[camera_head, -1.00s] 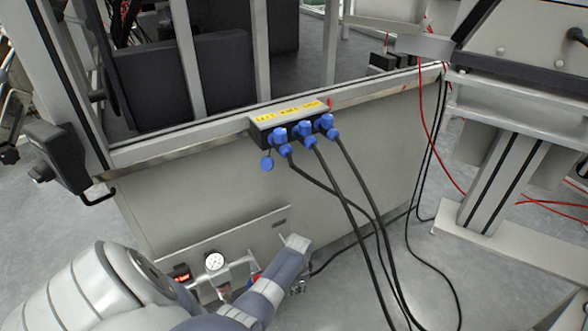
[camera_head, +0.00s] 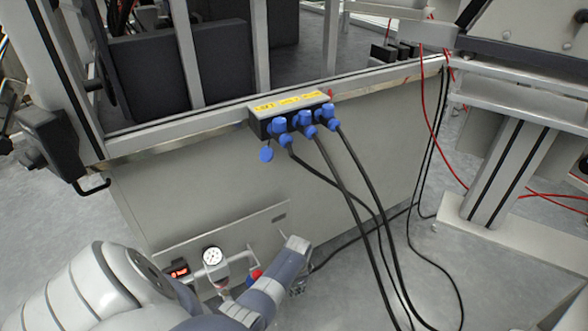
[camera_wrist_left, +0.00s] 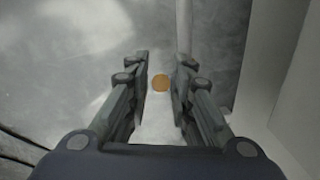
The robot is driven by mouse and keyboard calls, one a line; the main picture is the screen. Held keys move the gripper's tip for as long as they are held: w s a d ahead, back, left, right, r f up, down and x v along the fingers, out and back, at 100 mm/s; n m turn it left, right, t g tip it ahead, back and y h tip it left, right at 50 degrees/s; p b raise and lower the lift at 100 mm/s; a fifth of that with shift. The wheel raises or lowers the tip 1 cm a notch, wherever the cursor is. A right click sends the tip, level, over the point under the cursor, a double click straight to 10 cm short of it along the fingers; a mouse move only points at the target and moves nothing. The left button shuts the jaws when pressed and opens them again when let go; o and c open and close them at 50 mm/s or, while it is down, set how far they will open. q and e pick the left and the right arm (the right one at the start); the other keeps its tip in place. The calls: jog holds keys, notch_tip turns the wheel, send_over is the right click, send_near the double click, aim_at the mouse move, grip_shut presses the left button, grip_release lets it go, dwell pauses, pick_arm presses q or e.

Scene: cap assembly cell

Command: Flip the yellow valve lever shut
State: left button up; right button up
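In the left wrist view a small round orange-yellow piece (camera_wrist_left: 161,82) shows between the fingers of my left gripper (camera_wrist_left: 163,60). It may be the end of the yellow valve lever, but I cannot tell its shape or angle. The fingers are apart, one on each side of it, with visible gaps. In the head view my left arm reaches down in front of the low valve panel, hiding part of it. No yellow lever shows there. A round white gauge (camera_head: 212,256) and a red knob (camera_head: 256,274) show beside the arm. My right gripper is not in view.
Blue plugs (camera_head: 304,122) with black cables (camera_head: 352,205) hang from a yellow-labelled box (camera_head: 290,101) above the panel. The cables run down close to the right of my arm. A grey stand (camera_head: 490,190) and red cables are further right.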

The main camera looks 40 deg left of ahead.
pick_arm(q)
grip_shut()
